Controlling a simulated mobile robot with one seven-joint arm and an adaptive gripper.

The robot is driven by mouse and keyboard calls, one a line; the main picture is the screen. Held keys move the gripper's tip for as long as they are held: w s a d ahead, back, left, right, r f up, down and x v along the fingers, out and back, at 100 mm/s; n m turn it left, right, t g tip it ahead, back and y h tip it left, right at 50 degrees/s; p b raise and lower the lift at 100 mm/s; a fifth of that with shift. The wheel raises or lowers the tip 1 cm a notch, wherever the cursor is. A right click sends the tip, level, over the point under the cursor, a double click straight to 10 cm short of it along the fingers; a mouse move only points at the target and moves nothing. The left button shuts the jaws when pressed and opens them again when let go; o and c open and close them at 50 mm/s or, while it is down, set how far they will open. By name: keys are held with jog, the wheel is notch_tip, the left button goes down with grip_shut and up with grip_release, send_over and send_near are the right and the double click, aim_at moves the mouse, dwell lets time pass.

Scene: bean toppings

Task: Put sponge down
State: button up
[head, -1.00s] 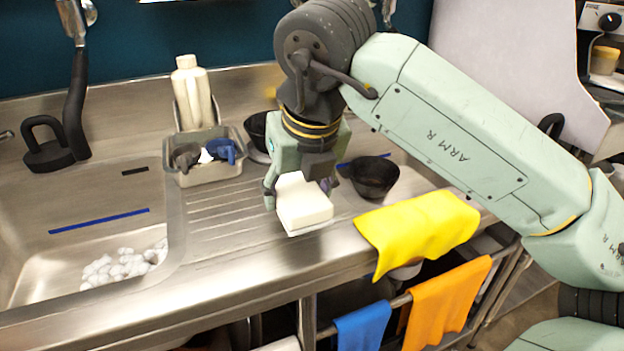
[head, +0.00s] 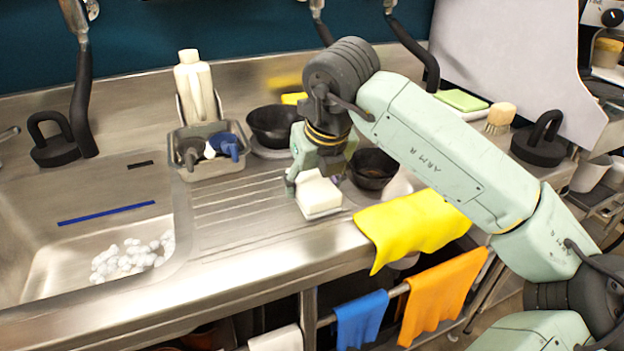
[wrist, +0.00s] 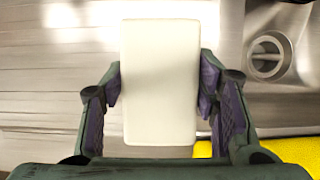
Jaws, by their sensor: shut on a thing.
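The white block-shaped sponge (head: 319,196) is held in my gripper (head: 318,184) over the ribbed steel drainboard (head: 235,215), near its front edge. In the wrist view the sponge (wrist: 160,80) lies upright in the picture between the two purple-padded fingers of my gripper (wrist: 160,85), which press on its long sides. Its lower face is hidden, so I cannot tell whether it touches the steel.
A yellow cloth (head: 415,228) drapes over the counter edge to the right. A dark bowl (head: 373,168) stands just behind the gripper, another (head: 272,125) farther back. A grey caddy (head: 212,160) stands behind left. The sink (head: 90,235) lies left; ribbed steel between is clear.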

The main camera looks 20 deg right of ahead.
jog(key=shift+s+f+b, duration=0.1)
jog(key=shift+f+b, duration=0.3)
jog(key=shift+b, duration=0.15)
jog(key=o, duration=1.1)
jog(key=shift+f, duration=0.15)
jog(key=shift+r+p, duration=0.65)
jog(key=b+v, duration=0.1)
jog(key=v, duration=1)
jog(key=shift+s+r, duration=0.2)
jog(key=shift+r, duration=0.15)
jog(key=shift+s, duration=0.1)
